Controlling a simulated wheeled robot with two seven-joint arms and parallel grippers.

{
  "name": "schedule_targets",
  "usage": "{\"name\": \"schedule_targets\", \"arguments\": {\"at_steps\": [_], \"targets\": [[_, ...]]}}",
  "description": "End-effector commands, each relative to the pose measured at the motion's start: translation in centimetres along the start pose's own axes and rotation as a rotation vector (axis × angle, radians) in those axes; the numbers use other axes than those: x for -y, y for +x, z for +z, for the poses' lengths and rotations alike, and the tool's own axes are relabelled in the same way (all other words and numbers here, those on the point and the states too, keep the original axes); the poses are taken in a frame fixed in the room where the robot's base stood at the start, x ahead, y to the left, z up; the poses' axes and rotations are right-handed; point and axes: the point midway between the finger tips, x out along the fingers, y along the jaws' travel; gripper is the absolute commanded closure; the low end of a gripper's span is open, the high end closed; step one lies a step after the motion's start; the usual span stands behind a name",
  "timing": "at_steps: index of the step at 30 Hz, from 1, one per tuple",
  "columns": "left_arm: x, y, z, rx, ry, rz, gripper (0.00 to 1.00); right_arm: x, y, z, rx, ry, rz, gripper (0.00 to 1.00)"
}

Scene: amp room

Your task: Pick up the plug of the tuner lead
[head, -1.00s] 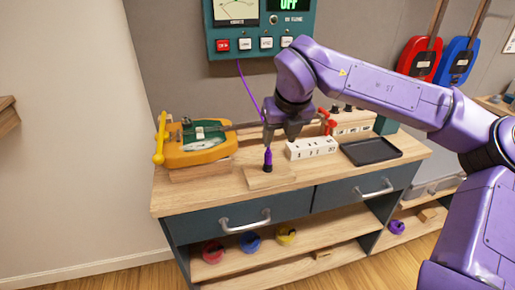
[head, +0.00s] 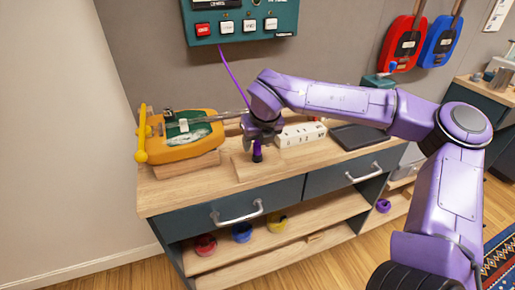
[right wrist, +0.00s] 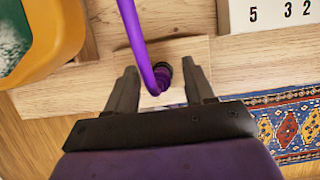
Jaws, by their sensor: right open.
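The plug (head: 257,153) of the tuner lead is purple with a dark end and stands upright on a pale wooden block (head: 243,173) on the bench. Its purple lead (head: 235,77) runs up to the teal tuner box (head: 243,20) on the wall. My right gripper (head: 261,142) is over the plug, pointing down. In the right wrist view, the gripper (right wrist: 160,70) is open, with the plug (right wrist: 164,77) between its fingers and a gap on each side. The lead (right wrist: 136,38) crosses that view from the top. My left gripper is not in view.
A yellow-orange guitar-like body (head: 182,134) lies left of the block on the bench (head: 165,198). A white numbered strip (head: 300,134) and a dark tray (head: 358,136) are to the right. Drawers (head: 238,210) and a shelf with coloured coils (head: 242,232) are below.

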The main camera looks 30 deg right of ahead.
Motion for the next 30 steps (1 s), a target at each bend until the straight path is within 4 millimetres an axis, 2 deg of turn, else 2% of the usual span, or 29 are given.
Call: {"name": "schedule_targets", "arguments": {"at_steps": [3,4,8,9,18,23,26,30], "targets": [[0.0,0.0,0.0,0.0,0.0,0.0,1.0,0.0,0.0,0.0,0.0,0.0,0.0,0.47],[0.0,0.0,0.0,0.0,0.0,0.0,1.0,0.0,0.0,0.0,0.001,0.0,0.0,0.53],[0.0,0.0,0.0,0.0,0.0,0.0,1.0,0.0,-0.1,0.0,0.0,0.0,0.0,0.96],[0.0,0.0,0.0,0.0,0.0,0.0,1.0,0.0,-0.1,0.0,0.0,0.0,0.0,1.0],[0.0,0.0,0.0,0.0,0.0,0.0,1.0,0.0,-0.2,0.1,0.001,0.0,0.0,1.0],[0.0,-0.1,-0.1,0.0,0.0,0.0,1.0,-0.1,-1.6,0.7,0.004,-0.001,0.0,1.0],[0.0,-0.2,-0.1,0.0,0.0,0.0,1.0,-0.1,-3.6,1.6,0.006,0.0,0.0,1.0],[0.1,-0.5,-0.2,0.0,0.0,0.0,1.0,-0.1,-8.4,3.6,0.01,0.002,0.0,1.0]]}}
